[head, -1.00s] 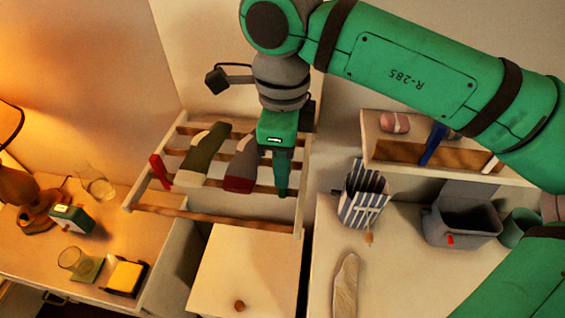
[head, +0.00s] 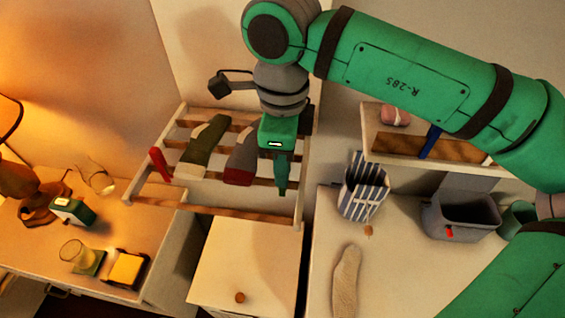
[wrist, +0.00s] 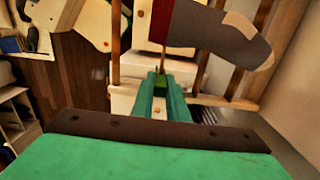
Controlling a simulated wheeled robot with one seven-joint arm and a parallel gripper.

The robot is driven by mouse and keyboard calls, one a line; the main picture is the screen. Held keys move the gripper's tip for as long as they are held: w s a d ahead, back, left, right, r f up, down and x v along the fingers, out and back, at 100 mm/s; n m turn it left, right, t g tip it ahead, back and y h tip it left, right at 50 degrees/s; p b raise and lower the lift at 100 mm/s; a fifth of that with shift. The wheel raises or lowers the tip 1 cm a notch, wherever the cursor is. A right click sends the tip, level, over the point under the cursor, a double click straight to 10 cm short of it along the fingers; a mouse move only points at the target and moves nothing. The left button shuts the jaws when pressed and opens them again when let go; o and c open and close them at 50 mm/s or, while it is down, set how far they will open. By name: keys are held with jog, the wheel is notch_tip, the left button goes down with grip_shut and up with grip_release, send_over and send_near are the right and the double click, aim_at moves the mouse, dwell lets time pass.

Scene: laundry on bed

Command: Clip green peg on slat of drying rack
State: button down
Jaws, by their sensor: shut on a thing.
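My gripper (head: 282,192) points down over the right part of the wooden drying rack (head: 225,211). It is shut on the green peg (wrist: 161,82), which shows between the fingertips in the wrist view; in the head view the green fingers hide it. The fingertips are close to the rack's slats, right of the hanging socks. I cannot tell whether the peg touches a slat. A dark green sock (head: 203,148) and a grey sock with a maroon cuff (head: 242,160) lie over the slats. The grey sock (wrist: 225,35) also shows in the wrist view, beside the fingers.
A red peg (head: 160,163) sits at the rack's left side. A blue peg (head: 431,141) is on the shelf at right. A striped bag (head: 361,190) and a grey bin (head: 460,217) stand on the right counter. A drawer cabinet (head: 245,255) is below the rack.

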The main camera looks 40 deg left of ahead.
jog(key=shift+f, duration=0.2)
jog(key=c, duration=1.7)
grip_release()
jog(key=shift+o, duration=0.2)
notch_tip(320, 180, up, 11)
jog(key=shift+f, duration=0.1)
jog(key=shift+w, duration=0.1)
